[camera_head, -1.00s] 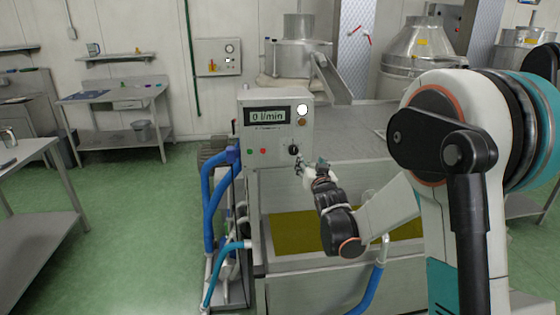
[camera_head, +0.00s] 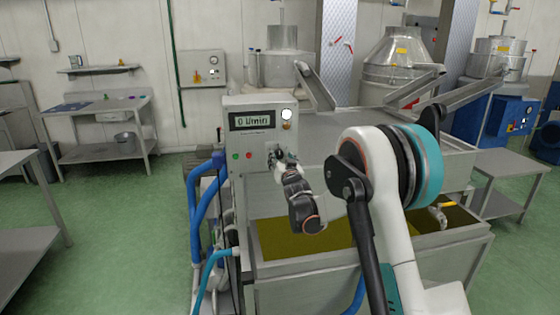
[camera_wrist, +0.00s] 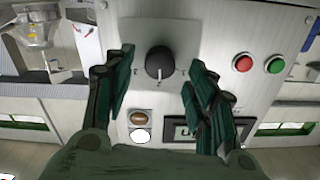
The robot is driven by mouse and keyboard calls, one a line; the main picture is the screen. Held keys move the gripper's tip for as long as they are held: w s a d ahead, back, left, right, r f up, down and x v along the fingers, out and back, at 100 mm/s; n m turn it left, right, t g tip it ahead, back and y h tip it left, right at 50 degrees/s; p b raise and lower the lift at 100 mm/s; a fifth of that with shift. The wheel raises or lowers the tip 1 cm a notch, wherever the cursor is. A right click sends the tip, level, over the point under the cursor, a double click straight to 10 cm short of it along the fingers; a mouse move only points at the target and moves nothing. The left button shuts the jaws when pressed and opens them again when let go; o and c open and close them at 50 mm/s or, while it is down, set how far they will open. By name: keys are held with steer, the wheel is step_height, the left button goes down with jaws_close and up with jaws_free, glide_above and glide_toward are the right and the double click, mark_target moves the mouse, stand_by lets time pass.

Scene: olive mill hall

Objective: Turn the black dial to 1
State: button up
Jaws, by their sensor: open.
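The black dial (camera_wrist: 159,62) sits on a grey square plate in the wrist view, where the panel appears upside down. Small marks stand by it; I cannot read its setting surely. My gripper (camera_wrist: 157,76) is open, with one finger on each side of the dial and visible gaps between. In the head view my gripper (camera_head: 279,156) is at the front of the control box (camera_head: 237,138) and hides the dial. The display (camera_head: 252,121) reads 0 l/min.
Red (camera_wrist: 242,62) and green (camera_wrist: 275,64) buttons sit beside the dial. A brown button (camera_wrist: 142,117) and a white lamp (camera_wrist: 140,135) are near the display. Below my arm is a tank (camera_head: 300,275) with yellow-green liquid. Blue hoses (camera_head: 197,205) run left of the box.

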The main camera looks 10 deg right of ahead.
mark_target(279, 154)
steer(key=shift+w, duration=1.3)
steer(key=shift+c, duration=0.6)
steer(key=c, duration=0.9)
steer(key=shift+c, duration=0.2)
steer(key=n, duration=0.5)
steer(key=shift+n, duration=0.4)
steer(key=n, duration=0.6)
